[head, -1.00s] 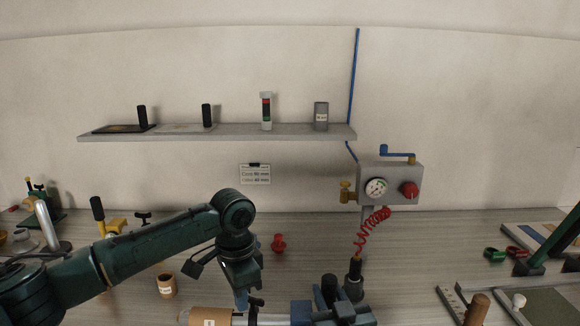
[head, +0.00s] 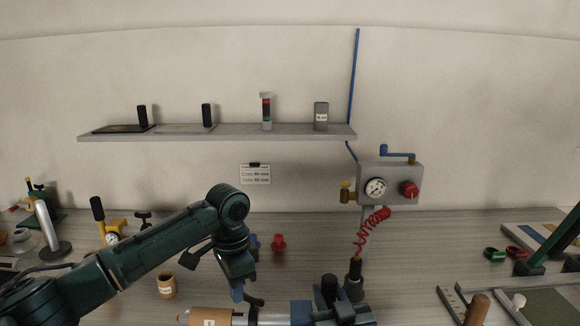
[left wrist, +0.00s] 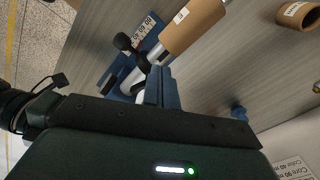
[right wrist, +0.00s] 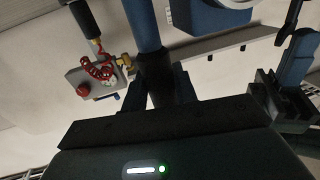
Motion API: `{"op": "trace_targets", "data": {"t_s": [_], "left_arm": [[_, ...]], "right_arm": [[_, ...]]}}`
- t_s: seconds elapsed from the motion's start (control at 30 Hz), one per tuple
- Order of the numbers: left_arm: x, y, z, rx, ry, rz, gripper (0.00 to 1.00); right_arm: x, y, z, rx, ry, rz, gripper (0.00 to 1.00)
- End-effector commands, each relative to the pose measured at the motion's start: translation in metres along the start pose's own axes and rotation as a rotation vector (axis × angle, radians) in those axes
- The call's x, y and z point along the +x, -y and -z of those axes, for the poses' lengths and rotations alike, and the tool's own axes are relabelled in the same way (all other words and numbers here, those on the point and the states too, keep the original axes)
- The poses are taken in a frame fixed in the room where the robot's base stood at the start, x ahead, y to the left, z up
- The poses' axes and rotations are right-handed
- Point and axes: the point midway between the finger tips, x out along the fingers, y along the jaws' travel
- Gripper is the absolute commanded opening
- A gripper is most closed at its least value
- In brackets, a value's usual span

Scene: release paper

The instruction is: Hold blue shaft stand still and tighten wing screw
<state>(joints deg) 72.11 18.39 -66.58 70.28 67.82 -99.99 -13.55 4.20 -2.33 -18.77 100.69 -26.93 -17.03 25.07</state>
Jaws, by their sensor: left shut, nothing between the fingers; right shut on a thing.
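The blue shaft stand (head: 302,312) is at the bottom middle of the head view. A silver shaft (head: 272,319) runs left from it into a brown roll core (head: 212,316). The black wing screw (head: 254,302) is on the shaft between them and shows in the left wrist view (left wrist: 132,46). My left gripper (head: 237,294) is shut and empty, fingertips just beside the wing screw; it also shows in its wrist view (left wrist: 162,88). My right gripper (right wrist: 160,92) is shut around a black upright grip (right wrist: 155,70) on a blue post beside the stand's block. The right arm is mostly out of the head view.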

Motion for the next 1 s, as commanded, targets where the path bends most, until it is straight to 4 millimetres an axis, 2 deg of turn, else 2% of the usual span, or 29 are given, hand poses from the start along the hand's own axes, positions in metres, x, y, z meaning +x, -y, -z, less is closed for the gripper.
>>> {"op": "trace_targets", "data": {"t_s": [0.47, 0.73, 0.87, 1.0], "left_arm": [[0.0, 0.001, 0.0, 0.0, 0.001, 0.0, 0.0], [0.0, 0.004, -0.007, 0.001, 0.001, 0.0, 0.0], [-0.009, 0.004, -0.007, 0.001, -0.001, 0.002, 0.0], [-0.026, 0.004, -0.006, 0.001, -0.002, 0.002, 0.0]], "right_arm": [[0.0, 0.0, 0.0, 0.0, 0.0, 0.0, 0.0], [0.0, 0.0, 0.0, 0.0, 0.0, 0.0, 0.0], [0.0, 0.0, 0.0, 0.0, 0.0, 0.0, 0.0], [0.0, 0.0, 0.0, 0.0, 0.0, 0.0, 0.0]]}}
